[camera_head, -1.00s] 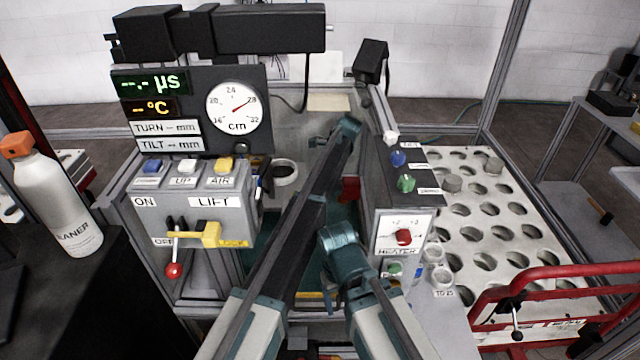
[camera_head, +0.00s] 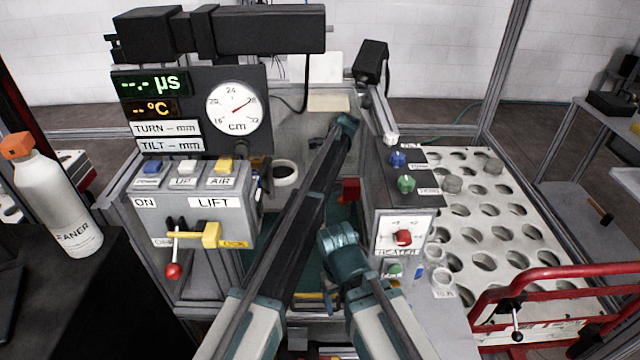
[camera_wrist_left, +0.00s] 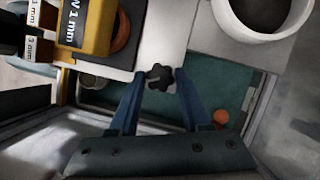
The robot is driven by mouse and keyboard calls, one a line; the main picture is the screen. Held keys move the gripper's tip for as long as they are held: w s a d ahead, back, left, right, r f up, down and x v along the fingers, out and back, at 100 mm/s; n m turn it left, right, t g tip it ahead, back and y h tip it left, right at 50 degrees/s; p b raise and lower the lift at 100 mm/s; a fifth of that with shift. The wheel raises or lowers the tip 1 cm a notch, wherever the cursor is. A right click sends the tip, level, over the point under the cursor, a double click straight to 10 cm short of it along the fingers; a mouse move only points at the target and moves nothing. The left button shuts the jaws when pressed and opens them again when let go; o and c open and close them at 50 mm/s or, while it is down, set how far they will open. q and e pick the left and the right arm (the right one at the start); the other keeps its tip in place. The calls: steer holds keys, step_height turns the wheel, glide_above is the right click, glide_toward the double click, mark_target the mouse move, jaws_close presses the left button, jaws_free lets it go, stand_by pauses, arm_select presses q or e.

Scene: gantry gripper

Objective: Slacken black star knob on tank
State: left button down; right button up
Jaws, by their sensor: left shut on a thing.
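The black star knob (camera_wrist_left: 159,78) shows in the left wrist view, at the edge of a pale grey surface. My left gripper (camera_wrist_left: 160,84) has its two blue fingers on either side of the knob and is shut on it. A teal-green basin floor (camera_wrist_left: 222,82) lies beyond the fingers. In the head view my left arm reaches up and back over the tank area, and its gripper and the knob cannot be made out there.
The lift control box (camera_head: 200,207) with a yellow lever block stands left of my arms. The heater box (camera_head: 402,232) with blue, green and red knobs stands close on the right. A perforated white table (camera_head: 515,240) lies further right. A cleaner bottle (camera_head: 60,200) stands far left.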

arm_select(q)
steer(key=shift+c, duration=1.9)
jaws_free()
